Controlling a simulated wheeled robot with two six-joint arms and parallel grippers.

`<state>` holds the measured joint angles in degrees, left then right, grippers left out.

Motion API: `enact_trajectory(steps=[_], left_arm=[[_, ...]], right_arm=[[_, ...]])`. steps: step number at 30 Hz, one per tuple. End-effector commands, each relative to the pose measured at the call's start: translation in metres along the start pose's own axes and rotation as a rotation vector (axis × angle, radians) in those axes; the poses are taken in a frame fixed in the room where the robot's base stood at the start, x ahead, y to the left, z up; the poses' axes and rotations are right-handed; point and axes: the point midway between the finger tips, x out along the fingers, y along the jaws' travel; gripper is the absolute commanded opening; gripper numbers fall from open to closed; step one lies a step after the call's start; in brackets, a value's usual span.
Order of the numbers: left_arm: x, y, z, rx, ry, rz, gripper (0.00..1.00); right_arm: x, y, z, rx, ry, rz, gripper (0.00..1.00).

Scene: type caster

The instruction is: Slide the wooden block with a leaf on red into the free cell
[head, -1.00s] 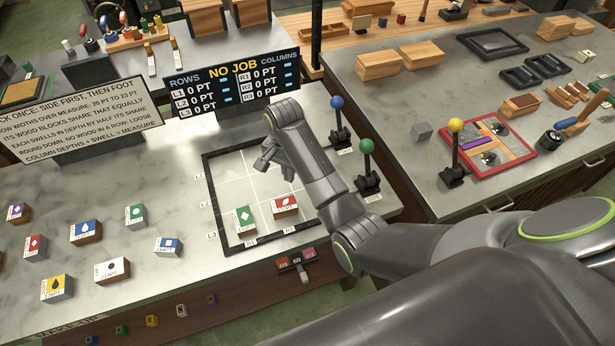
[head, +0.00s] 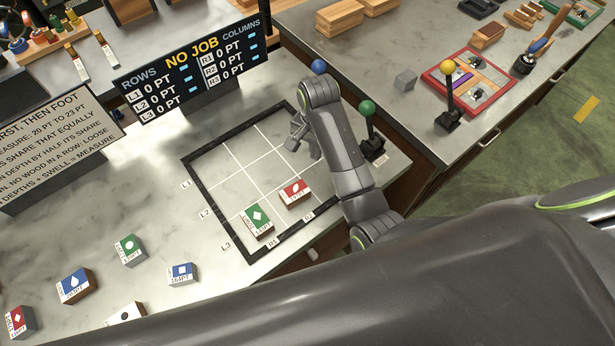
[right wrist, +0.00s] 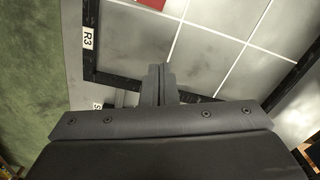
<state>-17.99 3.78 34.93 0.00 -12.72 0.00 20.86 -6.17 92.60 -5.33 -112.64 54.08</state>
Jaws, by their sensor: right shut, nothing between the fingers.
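The block with a white leaf on red (head: 295,190) lies inside the dark-framed grid (head: 215,195) in the head view, to the right of a block with a white diamond on green (head: 257,216). A red patch (right wrist: 152,3), probably its edge, shows at the top of the right wrist view. My right gripper (head: 303,148) is shut and empty over the right part of the grid, beyond the leaf block. In the right wrist view its fingers (right wrist: 160,75) are together near the frame rail by the R3 label (right wrist: 89,38). Contact with the surface cannot be told. My left gripper is out of view.
Posts with blue (head: 318,66) and green (head: 366,107) knobs stand at the grid's right. A job board (head: 190,70) stands behind it. Several blocks, including a blue one (head: 75,283), lie at left. Much of the grid is bare.

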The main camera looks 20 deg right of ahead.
Motion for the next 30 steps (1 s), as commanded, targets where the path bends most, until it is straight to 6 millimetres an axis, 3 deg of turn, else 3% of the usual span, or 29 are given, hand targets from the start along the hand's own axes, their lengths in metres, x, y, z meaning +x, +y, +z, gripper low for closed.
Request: enact_trajectory(steps=[9,18,30], left_arm=[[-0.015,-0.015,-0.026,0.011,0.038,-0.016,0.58],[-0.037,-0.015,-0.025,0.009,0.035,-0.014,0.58],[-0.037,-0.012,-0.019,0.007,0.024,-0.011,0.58]], right_arm=[[0.061,0.002,0.001,0.000,-0.005,0.006,0.00],[0.059,0.001,0.037,0.000,-0.005,0.002,0.00],[0.061,0.001,0.041,0.000,-0.002,0.002,0.00]])
